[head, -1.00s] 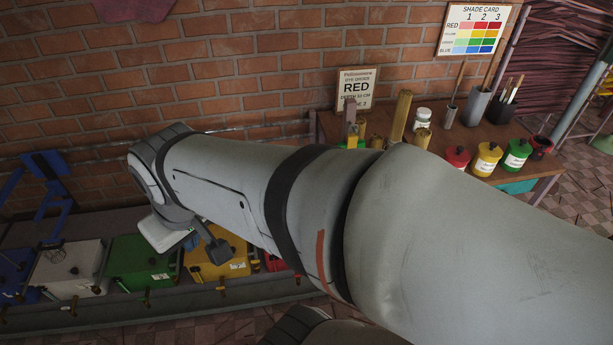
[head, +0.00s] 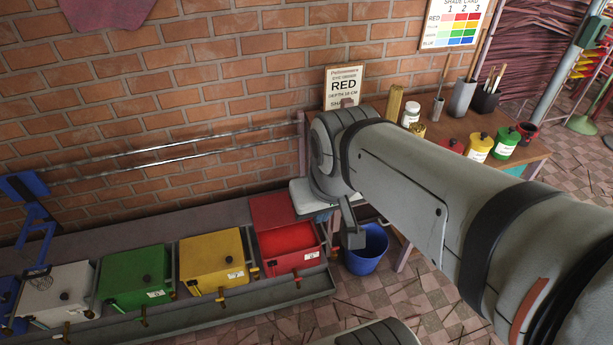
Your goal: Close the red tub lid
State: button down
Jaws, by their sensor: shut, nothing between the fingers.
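The red tub (head: 292,263) is the rightmost in the row of tubs and stands open, with bright red showing inside. Its red lid (head: 276,211) is raised at the tub's back edge. The end of my arm is to the right of the lid, its white part close to the lid's right side in the picture; I cannot tell whether they touch. My gripper (head: 352,238) points down, right of the tub and in front of the blue bucket. It is shut and empty, and my arm partly hides it.
Yellow (head: 213,262), green (head: 135,275) and white (head: 58,292) tubs stand closed to the left. A blue bucket (head: 366,250) stands on the floor right of the red tub. A wooden table (head: 540,146) with pots is behind my arm. A rail (head: 150,160) runs along the brick wall.

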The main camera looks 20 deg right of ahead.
aim_at(275, 209)
jog(key=u, duration=0.05)
jog(key=i, duration=1)
jog(key=z, duration=0.1)
